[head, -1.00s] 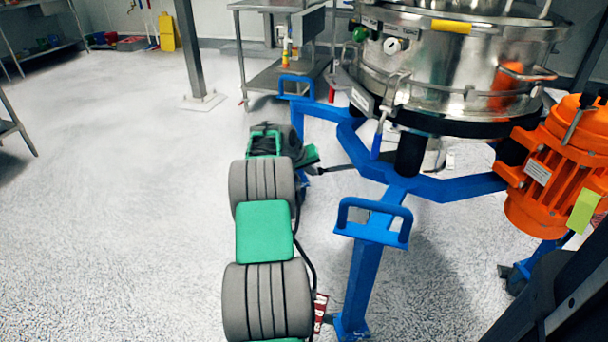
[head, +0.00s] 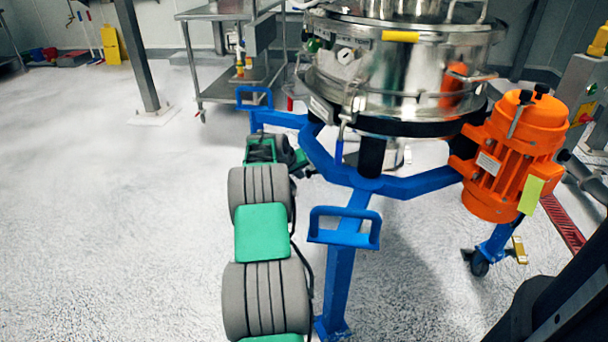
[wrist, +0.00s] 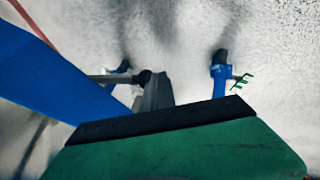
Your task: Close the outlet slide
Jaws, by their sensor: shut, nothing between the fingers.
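The powder sifter (head: 400,75) is a round steel drum on a blue frame (head: 340,178), right of centre in the head view. I cannot make out the outlet slide for certain. In the wrist view a thin grey rod with a dark round end (wrist: 143,77) shows beside a blue frame bar (wrist: 55,75), close to my fingers; I cannot tell what it belongs to. My gripper (wrist: 157,88) is shut and empty. In the head view it is at the far end of my green and grey arm, left of the drum, partly hidden by the frame.
An orange motor (head: 512,155) is fixed at the sifter's right. A blue handle loop (head: 345,226) stands up beside my arm. A steel table (head: 225,90) stands behind, near a grey post (head: 137,55). The floor on the left is open.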

